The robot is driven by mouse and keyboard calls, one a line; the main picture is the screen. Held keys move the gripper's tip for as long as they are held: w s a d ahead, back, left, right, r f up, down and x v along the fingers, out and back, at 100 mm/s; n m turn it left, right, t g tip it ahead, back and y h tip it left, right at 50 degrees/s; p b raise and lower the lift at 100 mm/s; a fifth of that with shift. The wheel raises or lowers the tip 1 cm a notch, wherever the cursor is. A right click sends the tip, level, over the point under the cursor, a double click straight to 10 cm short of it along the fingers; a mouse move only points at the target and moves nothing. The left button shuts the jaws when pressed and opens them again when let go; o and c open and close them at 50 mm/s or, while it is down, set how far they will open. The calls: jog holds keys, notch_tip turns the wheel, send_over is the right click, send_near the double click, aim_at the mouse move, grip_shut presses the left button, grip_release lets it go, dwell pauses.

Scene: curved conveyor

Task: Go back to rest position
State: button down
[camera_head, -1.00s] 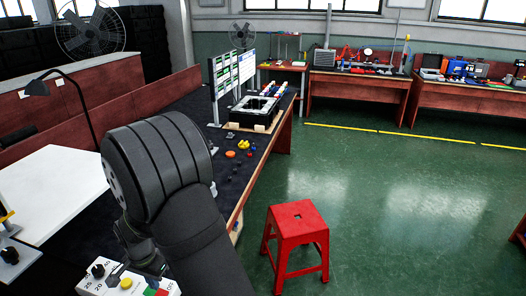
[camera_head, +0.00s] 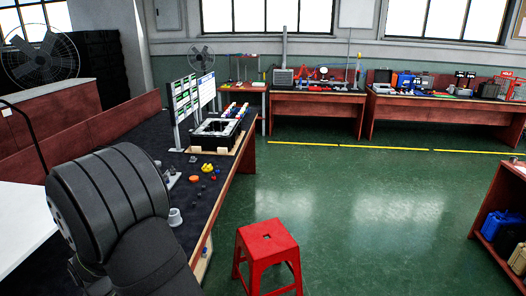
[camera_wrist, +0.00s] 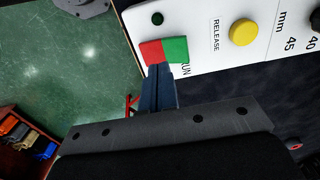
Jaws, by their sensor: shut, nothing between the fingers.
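My gripper (camera_wrist: 159,75) shows in the wrist view as dark blue fingers pressed together, with nothing between them. Its tips overlap the lower edge of a red and green rocker switch (camera_wrist: 165,49) in the picture; I cannot tell whether they touch it. The switch sits on a white control panel (camera_wrist: 193,22) marked RELEASE, RUN and mm. A yellow round button (camera_wrist: 243,32) is on the same panel. In the head view my dark arm fills the lower left and hides my gripper.
The dark workbench (camera_head: 200,222) carries an orange disc (camera_head: 194,179), small loose parts and a black tray-like fixture (camera_head: 216,127). A red stool (camera_head: 267,240) stands beside it. Open green floor (camera_head: 350,215) lies to the right. A shelf (camera_head: 508,190) is at the far right.

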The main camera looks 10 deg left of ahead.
notch_tip(320, 180, down, 4)
jog(key=shift+r, duration=0.25)
notch_tip(320, 180, up, 7)
dwell(0.5)
notch_tip(320, 180, down, 7)
jog(key=shift+r, duration=0.15)
notch_tip(320, 180, up, 6)
jog(key=shift+f, duration=0.15)
jog(key=shift+d+f, duration=0.1)
jog(key=shift+f, duration=2.6)
